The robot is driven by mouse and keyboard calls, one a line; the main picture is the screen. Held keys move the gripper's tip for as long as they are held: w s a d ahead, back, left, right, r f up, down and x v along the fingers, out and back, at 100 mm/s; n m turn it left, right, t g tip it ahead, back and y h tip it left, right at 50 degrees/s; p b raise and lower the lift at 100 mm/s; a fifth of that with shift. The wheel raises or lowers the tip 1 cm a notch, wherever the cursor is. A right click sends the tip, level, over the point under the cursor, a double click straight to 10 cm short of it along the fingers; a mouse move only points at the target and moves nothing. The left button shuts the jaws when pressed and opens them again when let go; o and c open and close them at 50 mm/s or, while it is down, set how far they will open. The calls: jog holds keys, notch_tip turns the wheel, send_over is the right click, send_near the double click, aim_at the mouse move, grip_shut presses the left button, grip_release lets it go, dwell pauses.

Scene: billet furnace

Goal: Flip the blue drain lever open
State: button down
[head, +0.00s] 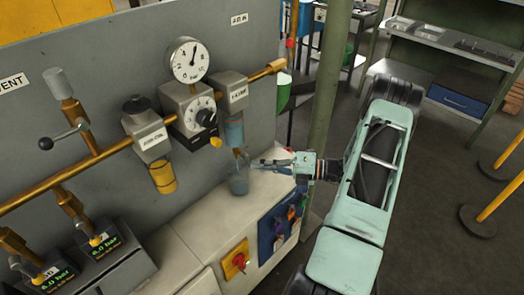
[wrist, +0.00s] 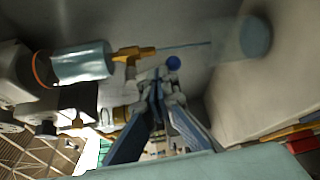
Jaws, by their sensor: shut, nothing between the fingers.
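The filter unit has a blue-grey bowl (head: 234,132), which also shows in the wrist view (wrist: 82,63). A brass drain fitting (wrist: 132,54) sits at the bowl's end. A small blue ball (wrist: 173,63), apparently the drain lever's knob, shows just beyond my fingertips in the wrist view; the lever's arm is hard to make out. A thin bluish line, a stream or tube, runs from the fitting toward a translucent cup (head: 239,184). My gripper (head: 256,163) is shut and empty, beside the drain and above the cup. Its fingertips (wrist: 160,74) look close to the knob; I cannot tell whether they touch.
A brass pipe (head: 95,158) crosses the grey panel, with a gauge (head: 188,60), a regulator and a yellow-bowled unit (head: 162,178). A white cabinet (head: 195,238) with a red rotary switch (head: 236,260) stands below. A green post (head: 327,90) rises behind my arm.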

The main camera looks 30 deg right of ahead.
jog(key=shift+a+f+m, duration=0.15)
jog(key=shift+m, duration=0.15)
jog(key=shift+s, duration=0.15)
dwell(0.4)
